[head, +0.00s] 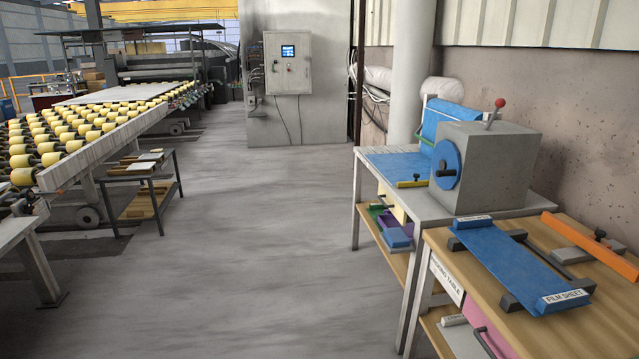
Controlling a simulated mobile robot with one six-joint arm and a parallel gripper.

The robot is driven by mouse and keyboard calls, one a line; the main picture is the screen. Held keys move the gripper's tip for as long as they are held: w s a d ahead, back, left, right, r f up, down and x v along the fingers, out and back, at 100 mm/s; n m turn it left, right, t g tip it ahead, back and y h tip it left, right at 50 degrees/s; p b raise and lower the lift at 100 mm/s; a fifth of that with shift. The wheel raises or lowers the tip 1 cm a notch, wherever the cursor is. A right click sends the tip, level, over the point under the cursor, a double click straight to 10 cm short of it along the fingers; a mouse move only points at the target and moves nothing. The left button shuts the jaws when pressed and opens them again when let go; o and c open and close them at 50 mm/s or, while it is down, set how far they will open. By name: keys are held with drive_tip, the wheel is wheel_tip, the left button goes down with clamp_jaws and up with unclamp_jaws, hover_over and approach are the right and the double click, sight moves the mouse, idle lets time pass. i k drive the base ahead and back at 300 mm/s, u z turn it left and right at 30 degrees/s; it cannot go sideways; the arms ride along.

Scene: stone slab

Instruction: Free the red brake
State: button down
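The red brake appears as a red ball knob (500,103) on a short metal lever, tilted slightly to the right. It stands on top of a grey box (498,165) on a table at the right. A blue round disc (446,164) with a dark crank handle is on the left face of the box. How the lever joins the box is too small to tell. My gripper is not in view.
The box's table (398,178) holds a blue sheet and a yellow-handled tool. A nearer wooden table (460,262) holds a blue film sheet (515,262) and an orange bar (590,246). A roller conveyor (85,130) stands left. The floor (250,220) between is clear.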

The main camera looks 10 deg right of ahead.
sight(501, 103)
drive_tip(key=z, duration=0.25)
drive_tip(key=i, duration=1.15)
drive_tip(key=z, duration=0.2)
